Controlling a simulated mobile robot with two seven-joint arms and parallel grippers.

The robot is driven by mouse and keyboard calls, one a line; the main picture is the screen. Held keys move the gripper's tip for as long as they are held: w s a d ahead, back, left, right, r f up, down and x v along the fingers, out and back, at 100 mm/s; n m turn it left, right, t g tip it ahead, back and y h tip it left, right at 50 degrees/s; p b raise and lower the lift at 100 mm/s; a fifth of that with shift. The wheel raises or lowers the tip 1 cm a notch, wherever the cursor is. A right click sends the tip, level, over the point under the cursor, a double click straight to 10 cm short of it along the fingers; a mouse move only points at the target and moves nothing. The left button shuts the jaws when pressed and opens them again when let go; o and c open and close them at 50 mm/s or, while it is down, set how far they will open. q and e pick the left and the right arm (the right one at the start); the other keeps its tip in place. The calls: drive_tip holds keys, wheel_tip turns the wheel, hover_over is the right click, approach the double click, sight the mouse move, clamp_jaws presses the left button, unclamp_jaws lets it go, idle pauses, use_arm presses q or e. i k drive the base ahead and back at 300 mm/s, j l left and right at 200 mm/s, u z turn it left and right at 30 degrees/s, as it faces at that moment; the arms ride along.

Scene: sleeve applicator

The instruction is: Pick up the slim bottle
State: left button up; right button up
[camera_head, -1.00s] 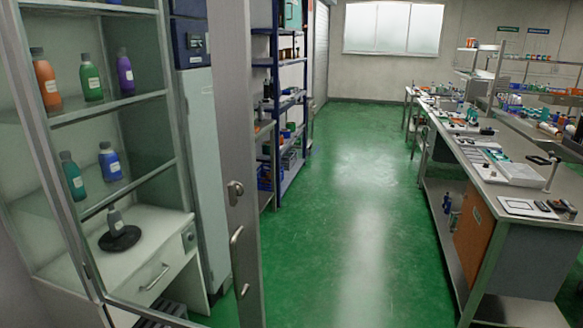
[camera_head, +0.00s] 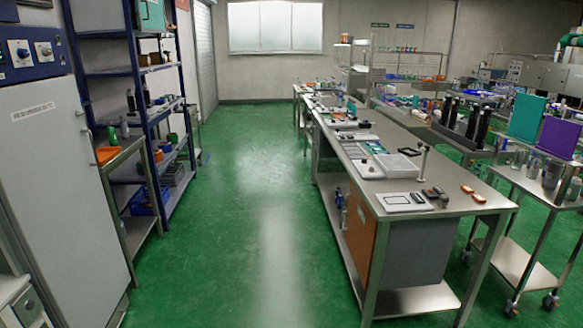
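I cannot tell which item is the slim bottle. Two small bottles, one greenish-grey (camera_head: 112,135) and one grey (camera_head: 124,129), stand on the steel side table (camera_head: 128,152) at the left. Several grey bottles (camera_head: 551,174) stand on the wheeled steel cart (camera_head: 537,188) at the right. Dark bottles (camera_head: 131,100) show on the blue shelf rack (camera_head: 140,72). Neither of my grippers is in view.
A long steel workbench (camera_head: 455,205) with boxes, tools and small items runs down the middle right. A tall grey cabinet (camera_head: 60,160) stands at the near left. The green floor (camera_head: 240,220) between them is clear.

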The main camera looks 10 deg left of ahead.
sight(111, 133)
drive_tip(key=i+l+u, duration=0.1)
drive_tip(key=i, duration=0.3)
drive_tip(key=i+l+u, duration=0.1)
drive_tip(key=i, duration=0.3)
drive_tip(key=i+l+u, duration=0.1)
drive_tip(key=i, duration=0.25)
drive_tip(key=i+u, duration=0.35)
drive_tip(key=i, duration=0.25)
drive_tip(key=i+u, duration=0.3)
drive_tip(key=i, duration=0.35)
drive_tip(key=i+j+z, duration=0.2)
drive_tip(key=i, duration=1.15)
drive_tip(key=i+u, duration=0.2)
drive_tip(key=i, duration=0.2)
drive_tip(key=i+l+u, duration=0.15)
drive_tip(key=i, duration=0.3)
drive_tip(key=i+l+u, duration=0.2)
drive_tip(key=i, duration=0.2)
drive_tip(key=i+l+u, duration=0.1)
drive_tip(key=i+u, duration=0.35)
drive_tip(key=i+l+u, duration=0.2)
drive_tip(key=u, duration=0.25)
drive_tip(key=i+l+u, duration=0.65)
drive_tip(key=u, duration=0.2)
drive_tip(key=l, duration=0.1)
